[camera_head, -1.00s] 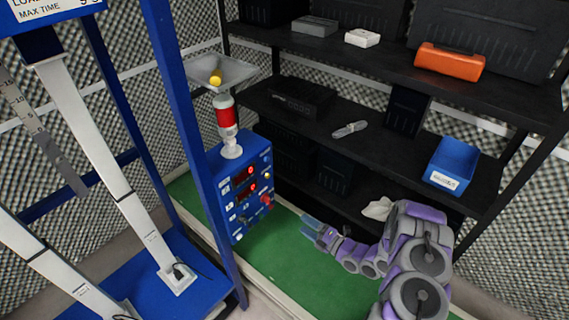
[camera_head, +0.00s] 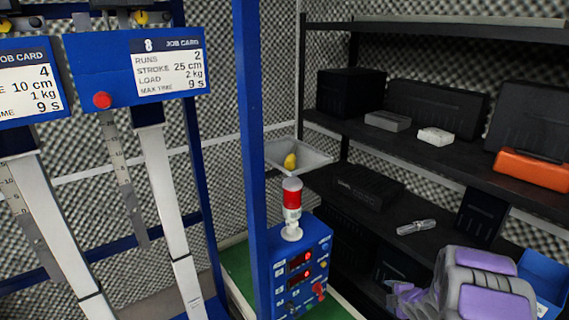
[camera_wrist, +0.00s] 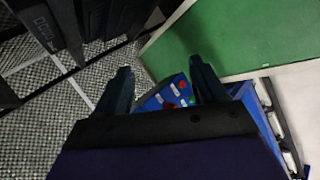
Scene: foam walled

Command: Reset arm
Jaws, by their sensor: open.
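My purple arm (camera_head: 480,290) is at the bottom right of the head view, in front of the black shelving. Its far end is small and partly cut off by the bottom edge there. In the wrist view my gripper (camera_wrist: 160,66) shows two dark fingers spread apart with nothing between them. Beyond the fingers, part of the blue control box (camera_wrist: 176,92) with red and green buttons is visible.
The blue control box (camera_head: 303,268) carries a red-and-white lamp (camera_head: 292,205). A grey tray (camera_head: 316,158) holds a yellow object (camera_head: 290,161). Black shelves hold an orange case (camera_head: 532,170) and a blue bin (camera_head: 540,275). Job cards (camera_head: 168,73) hang at left.

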